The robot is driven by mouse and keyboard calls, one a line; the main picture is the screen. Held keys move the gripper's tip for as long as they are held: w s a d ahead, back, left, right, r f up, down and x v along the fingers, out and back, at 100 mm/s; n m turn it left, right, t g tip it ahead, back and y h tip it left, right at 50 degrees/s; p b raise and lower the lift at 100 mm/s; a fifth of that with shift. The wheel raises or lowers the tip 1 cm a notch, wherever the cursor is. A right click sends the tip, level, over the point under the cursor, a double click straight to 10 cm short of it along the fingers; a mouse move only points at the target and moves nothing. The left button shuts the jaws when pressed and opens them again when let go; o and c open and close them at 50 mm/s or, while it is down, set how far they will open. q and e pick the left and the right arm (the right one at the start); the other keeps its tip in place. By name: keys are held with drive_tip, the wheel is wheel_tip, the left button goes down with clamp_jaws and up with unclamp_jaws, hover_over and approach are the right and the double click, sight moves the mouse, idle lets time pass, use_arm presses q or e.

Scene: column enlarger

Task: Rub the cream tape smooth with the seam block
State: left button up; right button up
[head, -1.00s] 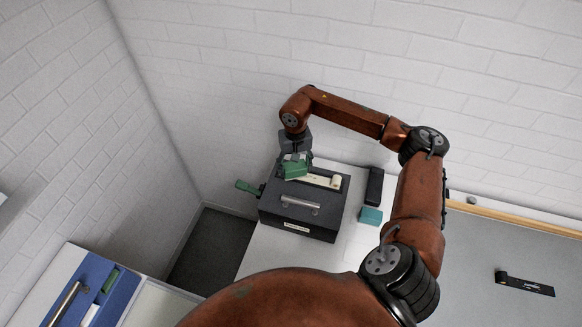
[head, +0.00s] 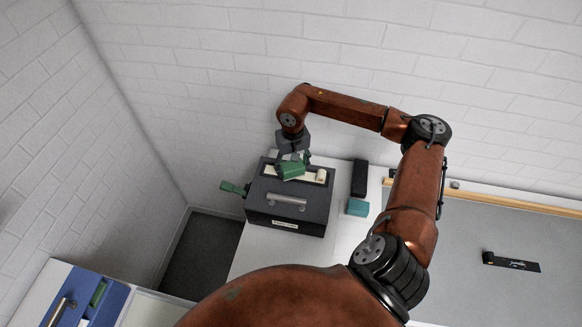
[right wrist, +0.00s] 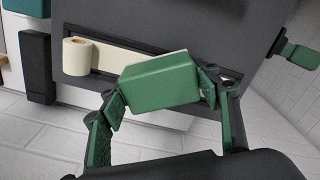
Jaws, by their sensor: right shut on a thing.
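A green block, which I take as the seam block (head: 291,172), is held in my right gripper (head: 293,157) over the top of a dark box (head: 263,195). The cream tape (head: 309,177) is a flat strip in a dark slot there, with its roll (head: 321,175) at the right end. In the right wrist view both fingers grip the ends of the green block (right wrist: 160,84). The block covers part of the tape strip (right wrist: 113,61), and the roll (right wrist: 77,56) stands to its left. I cannot tell whether block and tape touch. My left gripper is out of view.
A blue case (head: 105,305) is at lower left. White walls close in behind.

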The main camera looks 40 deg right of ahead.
sight(305, 176)
drive_tip(key=shift+s+d, duration=0.85)
drive_tip(key=shift+s, duration=0.15)
drive_tip(key=shift+s+d, duration=0.8)
drive_tip(key=shift+s, duration=0.2)
drive_tip(key=shift+s+f, duration=0.1)
drive_tip(key=shift+s+d, duration=0.1)
drive_tip(key=shift+d, duration=0.05)
drive_tip(key=shift+w+a+f+b, duration=0.1)
drive_tip(key=shift+w+a+b, duration=0.2)
drive_tip(key=shift+b, duration=0.1)
drive_tip(key=shift+r, duration=0.2)
drive_tip(key=shift+w, duration=0.1)
drive_tip(key=shift+w+a+b, duration=0.45)
drive_tip(key=shift+w+a, duration=0.5)
drive_tip(key=shift+w, duration=0.2)
drive_tip(key=shift+w+a+r, duration=0.15)
drive_tip(key=shift+w+a, duration=0.65)
drive_tip(key=shift+w, duration=0.25)
